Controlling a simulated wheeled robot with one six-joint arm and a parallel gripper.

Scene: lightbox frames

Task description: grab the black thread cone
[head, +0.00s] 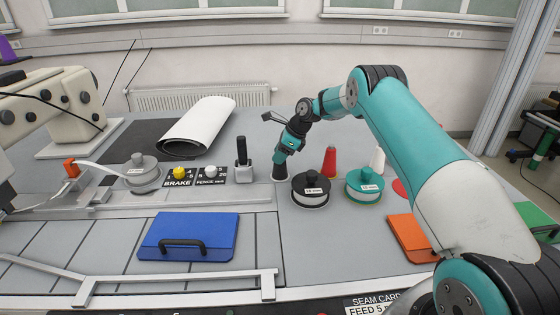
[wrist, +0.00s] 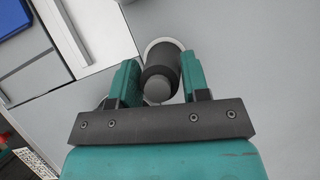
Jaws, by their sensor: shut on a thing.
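The black thread cone (head: 279,173) stands upright on the grey table, left of the red cone, with its pale base ring showing. My gripper (head: 281,158) reaches down over it from above and covers its upper part in the head view. In the wrist view the dark cone (wrist: 160,68) is between the two green fingers of my gripper (wrist: 158,78), which are shut on it. Its rounded grey top faces the camera and a pale ring shows behind it. I cannot tell whether its base touches the table.
A black round weight (head: 310,190) stands close at the cone's right front, with a teal one (head: 365,184) beyond. A red cone (head: 329,162) and a white cone (head: 377,161) stand to the right. A black-handled block (head: 242,165) is to the left.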

